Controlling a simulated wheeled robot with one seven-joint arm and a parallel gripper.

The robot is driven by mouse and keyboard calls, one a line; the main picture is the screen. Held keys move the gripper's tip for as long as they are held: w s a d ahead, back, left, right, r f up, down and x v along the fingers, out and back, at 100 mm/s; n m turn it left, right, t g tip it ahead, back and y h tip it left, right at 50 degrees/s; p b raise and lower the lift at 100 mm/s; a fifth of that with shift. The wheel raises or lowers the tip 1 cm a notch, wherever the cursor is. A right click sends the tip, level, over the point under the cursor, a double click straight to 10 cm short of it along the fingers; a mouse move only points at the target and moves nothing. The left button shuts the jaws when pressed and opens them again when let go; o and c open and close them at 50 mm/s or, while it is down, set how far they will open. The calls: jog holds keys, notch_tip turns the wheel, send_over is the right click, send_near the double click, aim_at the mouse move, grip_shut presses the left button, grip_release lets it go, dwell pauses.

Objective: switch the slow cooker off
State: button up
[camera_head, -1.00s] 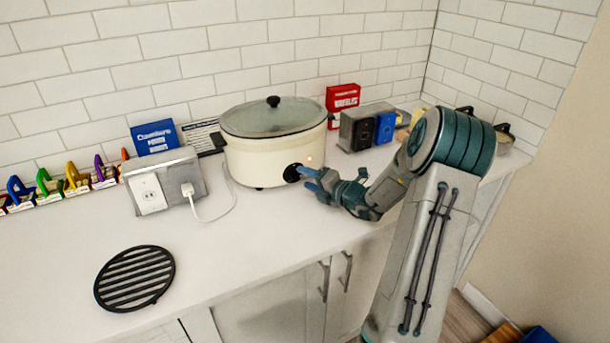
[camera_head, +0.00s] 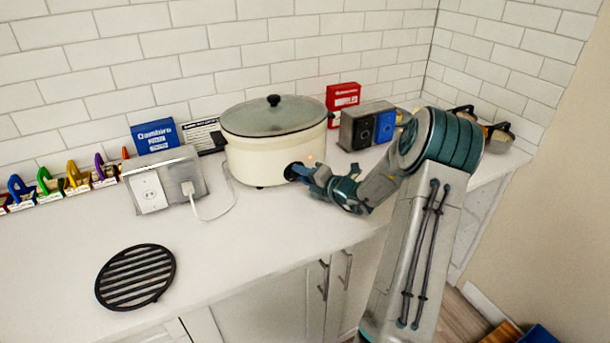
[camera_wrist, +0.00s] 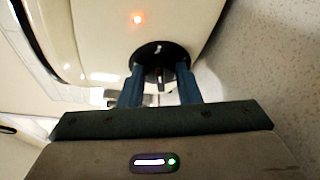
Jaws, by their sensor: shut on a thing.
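The slow cooker (camera_head: 262,158) is cream with a glass lid and stands on the counter against the tiled wall. Its black round knob (camera_wrist: 160,52) is on the front in the wrist view, near an orange light (camera_wrist: 138,19) that is lit. My gripper (camera_head: 297,170) is at the cooker's front, over the knob. In the wrist view its two blue fingers (camera_wrist: 159,77) are shut on the knob's raised grip, one on each side. The fingers hide part of the knob in the head view.
A metal outlet box (camera_head: 165,183) with the plugged-in white cord stands left of the cooker. A black round trivet (camera_head: 136,277) lies at the front left. A red box (camera_head: 342,97) and a metal holder (camera_head: 352,130) with black and blue items stand right of the cooker. The front counter is mostly clear.

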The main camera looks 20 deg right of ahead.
jog(key=shift+n, duration=0.3)
jog(key=shift+a+n+g+h+b, duration=0.25)
jog(key=shift+n+g+h+b, duration=0.25)
jog(key=shift+n+b, duration=0.55)
jog(key=n+h+b, duration=0.1)
jog(key=b, duration=0.1)
jog(key=n+b, duration=0.1)
jog(key=n, duration=0.1)
jog(key=shift+a+f+h+b, duration=0.1)
jog(key=shift+a+h+b, duration=0.1)
jog(key=shift+h+b, duration=0.2)
jog(key=n+h+b, duration=0.1)
jog(key=b, duration=0.2)
jog(key=n+h+b, duration=0.1)
jog(key=b, duration=0.2)
jog(key=shift+a+n+g, duration=0.25)
jog(key=shift+n+g, duration=0.05)
jog(key=shift+n, duration=0.05)
jog(key=n+b, duration=0.1)
jog(key=b, duration=0.2)
jog(key=shift+a+n+h+b, duration=0.1)
jog(key=shift+n+h+b, duration=0.2)
jog(key=shift+h+b, duration=0.1)
jog(key=shift+r, duration=0.25)
